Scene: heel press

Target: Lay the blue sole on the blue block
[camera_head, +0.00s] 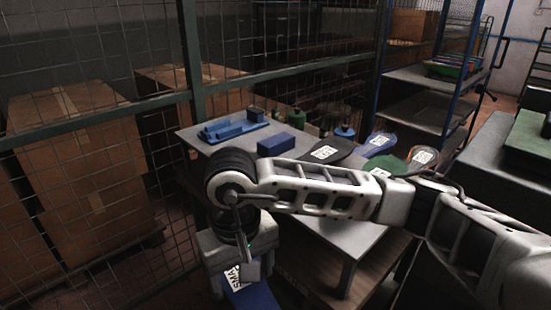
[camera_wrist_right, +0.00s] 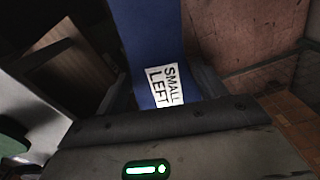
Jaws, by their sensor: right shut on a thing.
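My right gripper (camera_head: 240,270) points down in front of the table's near left edge. It is shut on a blue sole (camera_head: 256,297) that hangs below it, cut off by the bottom of the head view. In the right wrist view the blue sole (camera_wrist_right: 150,40) runs up from between the fingers, with a white label reading SMALL LEFT. A plain blue block (camera_head: 282,144) sits on the table, behind my right arm. A longer blue piece with raised parts (camera_head: 232,129) lies to its left. My left gripper is not in view.
The grey table (camera_head: 345,232) also bears a black sole (camera_head: 325,151), another blue sole (camera_head: 377,143), a green sole (camera_head: 388,168) and small bottles near the back. A wire mesh fence stands left and behind. Stacked cardboard boxes (camera_head: 75,130) are beyond it.

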